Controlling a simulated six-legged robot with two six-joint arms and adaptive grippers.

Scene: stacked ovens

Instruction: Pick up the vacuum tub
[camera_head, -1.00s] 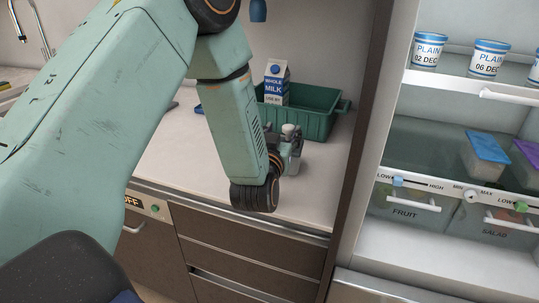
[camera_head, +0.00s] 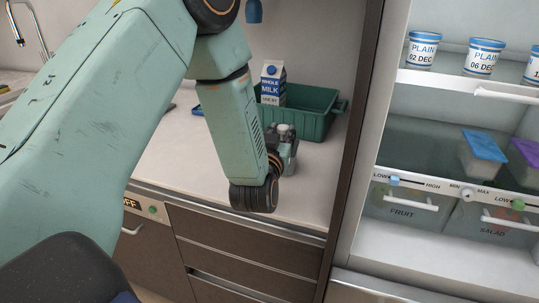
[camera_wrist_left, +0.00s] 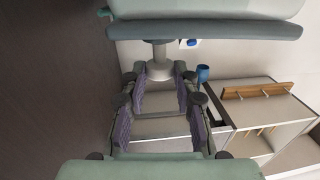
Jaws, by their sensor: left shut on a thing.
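My left gripper (camera_head: 284,152) is at the front of the pale counter, partly hidden behind my own arm in the head view. In the left wrist view its dark-padded fingers (camera_wrist_left: 162,108) stand apart on both sides of a pale, see-through, tub-like thing (camera_wrist_left: 160,128). It is shut on this thing, which I take to be the vacuum tub; its outline is hard to make out. Two other clear tubs, one with a blue lid (camera_head: 484,147) and one with a purple lid (camera_head: 524,152), stand on a fridge shelf. My right gripper is not in view.
A green crate (camera_head: 318,123) is at the back of the counter near a milk carton (camera_head: 272,84). The open fridge (camera_head: 430,150) at the right holds several yogurt pots and labelled drawers. Drawer fronts (camera_head: 240,240) lie below the counter edge. A blue cup (camera_wrist_left: 202,73) shows in the wrist view.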

